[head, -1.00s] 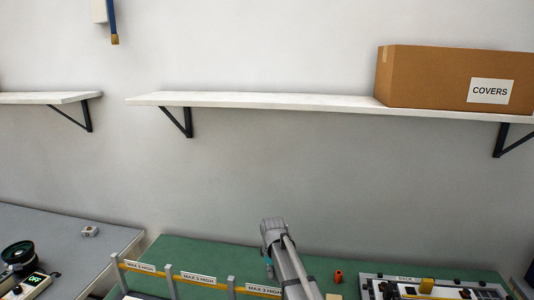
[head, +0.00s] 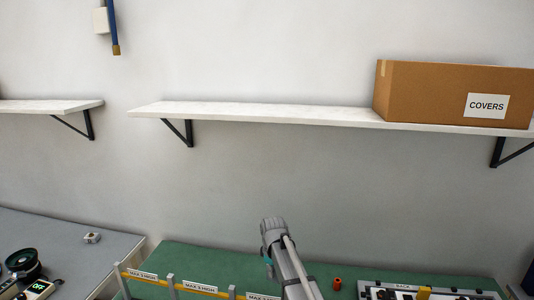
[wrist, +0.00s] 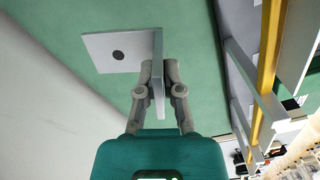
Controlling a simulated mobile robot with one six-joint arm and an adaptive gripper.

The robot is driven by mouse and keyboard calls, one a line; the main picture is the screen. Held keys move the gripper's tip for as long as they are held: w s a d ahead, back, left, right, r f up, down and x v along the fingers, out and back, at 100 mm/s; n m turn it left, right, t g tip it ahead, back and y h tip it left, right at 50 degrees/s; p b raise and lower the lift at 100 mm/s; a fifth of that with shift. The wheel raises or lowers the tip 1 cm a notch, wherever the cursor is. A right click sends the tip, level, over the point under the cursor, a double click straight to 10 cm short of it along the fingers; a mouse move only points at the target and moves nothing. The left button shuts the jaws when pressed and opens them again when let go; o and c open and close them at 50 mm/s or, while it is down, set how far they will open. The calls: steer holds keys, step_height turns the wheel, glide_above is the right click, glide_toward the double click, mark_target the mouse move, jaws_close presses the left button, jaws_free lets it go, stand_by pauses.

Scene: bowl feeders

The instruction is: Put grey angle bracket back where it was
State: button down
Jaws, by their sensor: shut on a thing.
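The grey angle bracket (wrist: 115,52) shows in the wrist view as a light grey L-shaped piece with a dark round hole in one flange. My gripper (wrist: 158,70) is shut on its other flange, one finger on each side. Green surface lies behind the bracket, and I cannot tell the gap between them. In the head view only my arm shows over the green bench; the gripper and the bracket cannot be made out there.
A yellow rail (head: 195,287) with "MAX 3 HIGH" labels and grey posts runs along the green bench (head: 215,258). An orange-red part (head: 337,283) and a tray marked "BACK" (head: 440,291) lie right of my arm. A grey bench (head: 60,230) stands at left.

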mark_target(272, 281)
steer(key=shift+r+p, duration=4.55)
steer(key=shift+r, duration=0.5)
step_height(272, 281, down, 14)
steer(key=b, duration=1.4)
steer(key=shift+f, duration=0.2)
steer(key=shift+r, duration=0.15)
